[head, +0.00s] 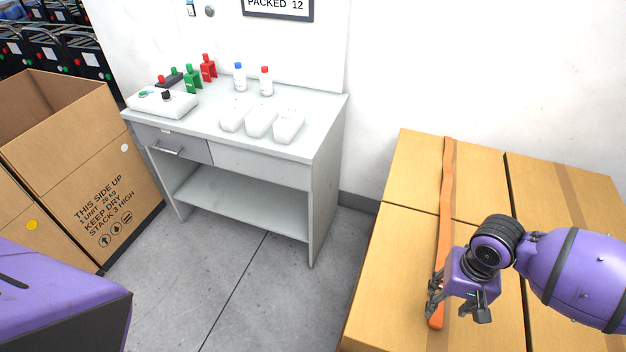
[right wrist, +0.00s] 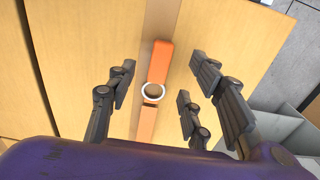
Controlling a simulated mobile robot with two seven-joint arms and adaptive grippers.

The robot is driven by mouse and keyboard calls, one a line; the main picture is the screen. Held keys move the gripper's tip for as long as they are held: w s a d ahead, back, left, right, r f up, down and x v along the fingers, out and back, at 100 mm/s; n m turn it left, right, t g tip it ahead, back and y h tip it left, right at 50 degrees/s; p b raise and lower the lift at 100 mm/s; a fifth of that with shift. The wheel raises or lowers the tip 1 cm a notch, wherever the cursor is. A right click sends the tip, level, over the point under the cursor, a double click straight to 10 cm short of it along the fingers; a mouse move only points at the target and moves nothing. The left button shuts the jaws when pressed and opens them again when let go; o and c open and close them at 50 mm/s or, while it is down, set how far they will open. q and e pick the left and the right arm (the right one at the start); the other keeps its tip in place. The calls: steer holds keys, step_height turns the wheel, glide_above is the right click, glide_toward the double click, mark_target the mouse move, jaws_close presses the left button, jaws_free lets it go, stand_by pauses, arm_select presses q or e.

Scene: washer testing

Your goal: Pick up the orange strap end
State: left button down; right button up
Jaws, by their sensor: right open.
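The orange strap (head: 446,190) lies lengthwise over the cardboard boxes in the head view. Its near end (head: 436,322) is beside my right gripper (head: 458,308). In the right wrist view the orange strap end (right wrist: 161,58) lies between the spread fingers of my right gripper (right wrist: 157,88). A white ring with a brownish centre (right wrist: 154,90) shows on the strap there. The fingers are open and nothing is held. I cannot tell how far above the strap they are. My left gripper is not in view.
Closed cardboard boxes (head: 480,178) stand together under the strap, against the white wall. A grey workbench (head: 325,130) with bottles and white containers (head: 262,121) stands left of them. An open cardboard box (head: 90,150) is at far left. Grey floor between is clear.

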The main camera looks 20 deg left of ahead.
mark_target(437, 316)
step_height(437, 316, down, 6)
steer(key=shift+a+f, duration=0.1)
steer(key=shift+f, duration=0.15)
steer(key=shift+c, duration=0.5)
jaws_close()
